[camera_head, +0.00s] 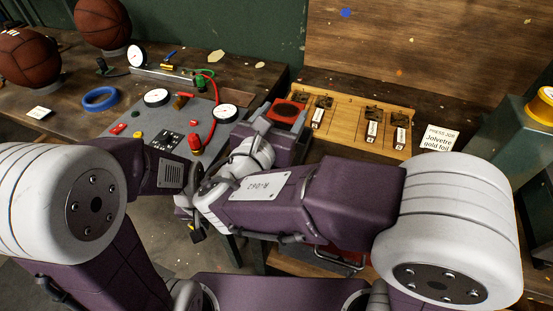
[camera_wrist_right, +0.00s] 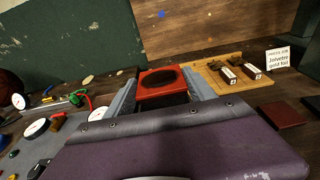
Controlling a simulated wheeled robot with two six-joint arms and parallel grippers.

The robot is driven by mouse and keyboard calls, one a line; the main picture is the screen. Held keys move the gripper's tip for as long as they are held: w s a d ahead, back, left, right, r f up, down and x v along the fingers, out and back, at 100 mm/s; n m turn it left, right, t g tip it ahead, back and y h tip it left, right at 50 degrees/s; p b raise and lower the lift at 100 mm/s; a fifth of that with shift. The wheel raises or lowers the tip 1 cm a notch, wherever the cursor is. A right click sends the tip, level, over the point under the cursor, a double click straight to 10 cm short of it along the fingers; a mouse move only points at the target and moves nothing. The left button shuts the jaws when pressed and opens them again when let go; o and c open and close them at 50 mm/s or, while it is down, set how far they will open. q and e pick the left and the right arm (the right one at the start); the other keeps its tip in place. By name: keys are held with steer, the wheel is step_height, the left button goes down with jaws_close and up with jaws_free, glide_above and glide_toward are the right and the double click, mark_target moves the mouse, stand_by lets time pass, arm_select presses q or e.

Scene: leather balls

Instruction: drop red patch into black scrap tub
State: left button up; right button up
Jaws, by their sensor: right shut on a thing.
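My right gripper (camera_head: 284,125) is shut on a red, block-like piece with a dark oval on its top, which I take for the red patch (camera_head: 294,108). The right wrist view shows the patch (camera_wrist_right: 148,84) between the two grey fingers, at the near-left side of the wooden board. I cannot tell whether it touches the bench. My left arm comes in from the left and ends behind my right forearm; its gripper fingers cannot be made out. No black scrap tub can be identified in either view.
A grey panel (camera_head: 150,122) with gauges and a red hose stands left of my right gripper. A wooden board (camera_head: 345,128) with labelled dark pieces is to its right, near a gold foil card (camera_head: 438,139). A dark red flat piece (camera_wrist_right: 281,114) lies right of the board.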

step_height(320, 180, down, 5)
steer(key=b, duration=0.3)
steer(key=shift+d+r+b, duration=0.1)
steer(key=shift+r+b, duration=0.1)
steer(key=shift+b, duration=0.15)
steer(key=o, duration=1.5)
steer(key=shift+c, duration=0.2)
steer(key=p+v, duration=0.2)
steer(key=v, duration=0.6)
steer(key=shift+s, duration=0.6)
